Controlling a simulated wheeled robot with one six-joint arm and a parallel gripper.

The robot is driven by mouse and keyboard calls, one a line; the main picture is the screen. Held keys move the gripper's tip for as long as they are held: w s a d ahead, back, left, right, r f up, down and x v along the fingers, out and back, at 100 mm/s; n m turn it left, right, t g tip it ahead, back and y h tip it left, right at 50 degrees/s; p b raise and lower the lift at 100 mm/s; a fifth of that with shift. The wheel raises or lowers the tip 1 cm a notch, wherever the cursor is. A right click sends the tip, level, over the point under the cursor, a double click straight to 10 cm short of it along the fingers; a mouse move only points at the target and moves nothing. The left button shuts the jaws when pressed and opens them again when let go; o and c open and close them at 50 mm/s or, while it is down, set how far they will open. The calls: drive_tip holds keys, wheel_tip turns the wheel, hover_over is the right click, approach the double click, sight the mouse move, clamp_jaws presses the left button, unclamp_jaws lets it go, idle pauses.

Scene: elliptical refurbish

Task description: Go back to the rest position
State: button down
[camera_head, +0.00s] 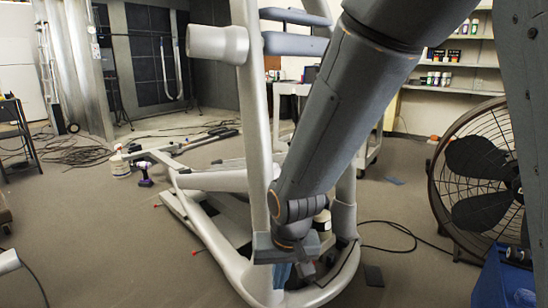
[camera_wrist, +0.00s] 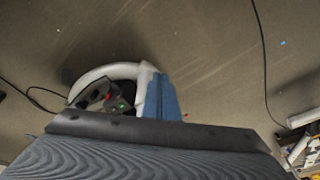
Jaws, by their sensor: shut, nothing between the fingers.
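My dark grey arm reaches down across the middle of the head view. Its end, with my gripper (camera_head: 306,270), is low beside the elliptical trainer (camera_head: 262,120), close to its base. The gripper looks shut and empty; the fingers are small and partly hidden by the wrist. The trainer is a light grey tubular frame with its arms raised and a curved base on the floor. In the wrist view, a dark ribbed pad (camera_wrist: 150,158) fills the bottom edge, very near the camera. Beyond it are a blue part (camera_wrist: 161,100) and a curved white-grey tube (camera_wrist: 105,72).
A large black fan (camera_head: 478,170) stands at the right, with a blue box (camera_head: 497,280) below it. A drill (camera_head: 144,174) lies on the floor at left. Cables (camera_head: 75,152) lie on the floor. Shelves (camera_head: 445,65) stand at the back right. The floor at lower left is mostly clear.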

drive_tip(key=s+r+n+g, duration=0.1)
drive_tip(key=s+r+n, duration=0.15)
drive_tip(key=s, duration=0.55)
drive_tip(key=s+r+n+g, duration=0.2)
drive_tip(key=s+r, duration=0.1)
drive_tip(key=s, duration=0.6)
drive_tip(key=d+r+m+p, duration=0.3)
drive_tip(key=d+r+p, duration=0.6)
drive_tip(key=r+p, duration=0.2)
drive_tip(key=d+r+m+h+p, duration=0.1)
drive_tip(key=d+r+m+p, duration=0.2)
drive_tip(key=d+r+p, duration=0.6)
wheel_tip(320, 180, up, 4)
drive_tip(key=p, duration=0.6)
drive_tip(key=shift+f+p, duration=0.2)
drive_tip(key=shift+p, duration=0.1)
